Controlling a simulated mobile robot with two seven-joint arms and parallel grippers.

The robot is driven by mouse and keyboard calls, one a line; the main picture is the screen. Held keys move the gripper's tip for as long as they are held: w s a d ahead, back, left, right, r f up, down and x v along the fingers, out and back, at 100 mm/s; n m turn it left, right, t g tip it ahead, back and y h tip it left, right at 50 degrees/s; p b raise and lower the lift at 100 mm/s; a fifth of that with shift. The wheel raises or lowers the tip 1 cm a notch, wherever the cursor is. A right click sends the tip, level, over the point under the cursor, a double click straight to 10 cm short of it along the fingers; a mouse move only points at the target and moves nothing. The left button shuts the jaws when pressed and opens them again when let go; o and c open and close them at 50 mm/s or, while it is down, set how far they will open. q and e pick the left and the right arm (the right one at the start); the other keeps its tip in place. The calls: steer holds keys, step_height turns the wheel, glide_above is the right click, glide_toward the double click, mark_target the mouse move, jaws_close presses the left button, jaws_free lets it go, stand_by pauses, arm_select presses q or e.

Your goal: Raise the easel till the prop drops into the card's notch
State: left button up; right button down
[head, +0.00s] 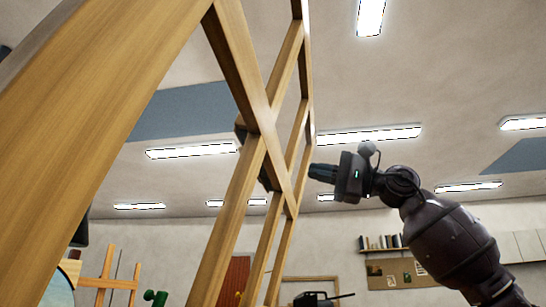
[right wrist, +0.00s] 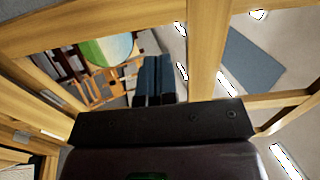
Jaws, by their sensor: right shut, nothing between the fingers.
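A large light-wood frame of crossing bars (head: 226,40) rises close by on the left of the head view and leans over. It looks like the easel, but I cannot be sure. My right gripper (head: 318,171) points left toward its bars, shut and empty. I cannot tell whether it touches them. In the right wrist view the two dark fingers (right wrist: 153,78) lie together beside a wooden bar (right wrist: 208,50). Neither the prop nor the card's notch can be made out. My left gripper is not in view.
Small dark pieces (head: 266,180) show behind the crossing bars; I cannot tell what they are. A smaller wooden easel (head: 107,283) stands far back at the lower left. A book shelf (head: 384,249) is on the far wall. The air above my right gripper is clear.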

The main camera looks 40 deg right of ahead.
mark_target(260, 162)
steer(key=p+x, duration=0.4)
steer(key=x, duration=0.5)
steer(key=shift+w+r, duration=0.1)
steer(key=shift+w+a+p, duration=0.45)
steer(key=shift+w+p, duration=0.05)
steer(key=shift+w, duration=0.2)
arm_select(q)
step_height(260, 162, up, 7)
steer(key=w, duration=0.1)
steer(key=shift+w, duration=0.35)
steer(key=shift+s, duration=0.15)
arm_select(e)
steer(key=shift+r, duration=0.1)
